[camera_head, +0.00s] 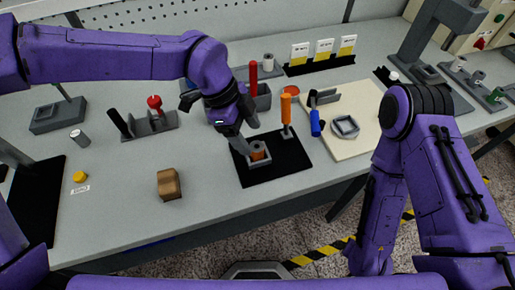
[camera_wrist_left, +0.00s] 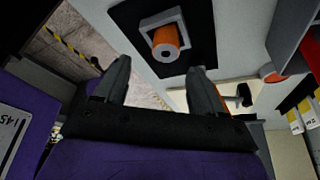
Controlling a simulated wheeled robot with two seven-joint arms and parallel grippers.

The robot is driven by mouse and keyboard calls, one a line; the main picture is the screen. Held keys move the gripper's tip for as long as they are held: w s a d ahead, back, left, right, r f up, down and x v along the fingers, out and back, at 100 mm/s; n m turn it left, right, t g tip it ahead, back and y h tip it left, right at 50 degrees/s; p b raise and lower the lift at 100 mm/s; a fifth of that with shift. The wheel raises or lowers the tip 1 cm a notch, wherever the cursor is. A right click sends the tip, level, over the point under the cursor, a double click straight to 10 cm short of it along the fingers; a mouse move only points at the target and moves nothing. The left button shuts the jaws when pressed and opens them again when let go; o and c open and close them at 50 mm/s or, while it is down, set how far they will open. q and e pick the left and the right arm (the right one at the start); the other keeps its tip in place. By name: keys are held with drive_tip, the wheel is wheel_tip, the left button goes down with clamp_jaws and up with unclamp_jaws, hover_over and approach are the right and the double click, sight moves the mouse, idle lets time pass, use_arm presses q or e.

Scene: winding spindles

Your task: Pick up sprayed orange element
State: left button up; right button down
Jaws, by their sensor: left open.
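The orange element (camera_head: 257,151) is a small cylinder standing in a grey holder (camera_head: 251,162) on a black mat (camera_head: 290,166). In the left wrist view the orange element (camera_wrist_left: 165,42) shows its pale round end with a dark centre hole. My left gripper (camera_head: 246,140) is just above and beside the element in the head view. In the left wrist view its two fingers (camera_wrist_left: 160,84) are spread, with nothing between them, and the element lies beyond the fingertips. My right arm is at the right of the head view, but its gripper is not visible.
An orange-handled tool (camera_head: 286,108) stands upright on the mat's far side. A beige board (camera_head: 357,128) with a blue-handled tool (camera_head: 315,122) and a grey hexagonal part (camera_head: 345,127) lies to the right. A brown block (camera_head: 168,184) sits at the left front. Table between is clear.

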sight(255, 146)
use_arm(q)
drive_tip(key=f, duration=0.1)
drive_tip(key=d+f+p, duration=0.1)
drive_tip(key=f, duration=0.1)
drive_tip(key=w+f, duration=0.1)
drive_tip(key=f, duration=0.1)
drive_tip(key=shift+d, duration=0.15)
drive_tip(key=shift+s+d+f, duration=0.1)
drive_tip(key=shift+d+f, duration=0.05)
drive_tip(key=shift+s, duration=0.3)
drive_tip(key=shift+w, duration=0.15)
drive_tip(key=c, duration=1.1)
drive_tip(key=shift+c, duration=0.2)
